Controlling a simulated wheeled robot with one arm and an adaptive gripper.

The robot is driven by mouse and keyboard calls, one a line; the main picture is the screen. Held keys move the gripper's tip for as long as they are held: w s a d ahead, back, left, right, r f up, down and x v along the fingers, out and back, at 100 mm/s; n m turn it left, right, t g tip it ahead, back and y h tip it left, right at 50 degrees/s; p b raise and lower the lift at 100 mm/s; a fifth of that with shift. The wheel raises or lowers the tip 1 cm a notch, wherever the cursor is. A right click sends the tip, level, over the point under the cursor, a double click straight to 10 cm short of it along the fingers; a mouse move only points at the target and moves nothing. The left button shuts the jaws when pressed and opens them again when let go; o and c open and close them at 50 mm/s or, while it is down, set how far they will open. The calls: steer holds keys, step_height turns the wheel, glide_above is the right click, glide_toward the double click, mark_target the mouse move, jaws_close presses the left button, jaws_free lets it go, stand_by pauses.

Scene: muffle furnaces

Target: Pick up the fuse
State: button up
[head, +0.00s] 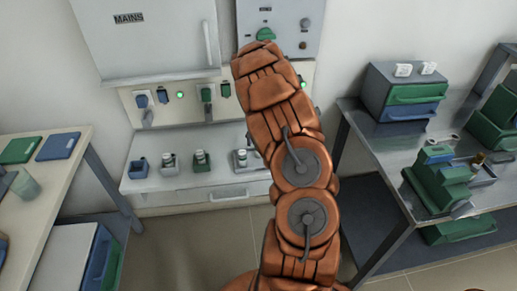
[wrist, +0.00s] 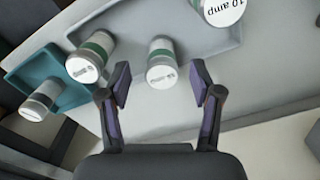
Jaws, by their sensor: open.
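Several grey fuses with green bands show in the wrist view. One fuse (wrist: 162,63) stands ahead of and between my fingertips, its printed end face too small to read. Another fuse (wrist: 92,57) stands to its left, and a third fuse (wrist: 42,100) is at the teal holder's edge. A larger-looking fuse (wrist: 220,10) at the top right reads "10 amp". My gripper (wrist: 160,86) is open, its two dark fingers apart with nothing between the pads. In the head view my arm hides the gripper.
A bench (head: 40,160) stands left, a metal table (head: 375,150) right. Tiled floor between is clear.

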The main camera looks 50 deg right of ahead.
steer(key=shift+f+p, duration=0.4)
steer(key=shift+f, duration=1.4)
steer(key=shift+w, duration=0.1)
jaws_close()
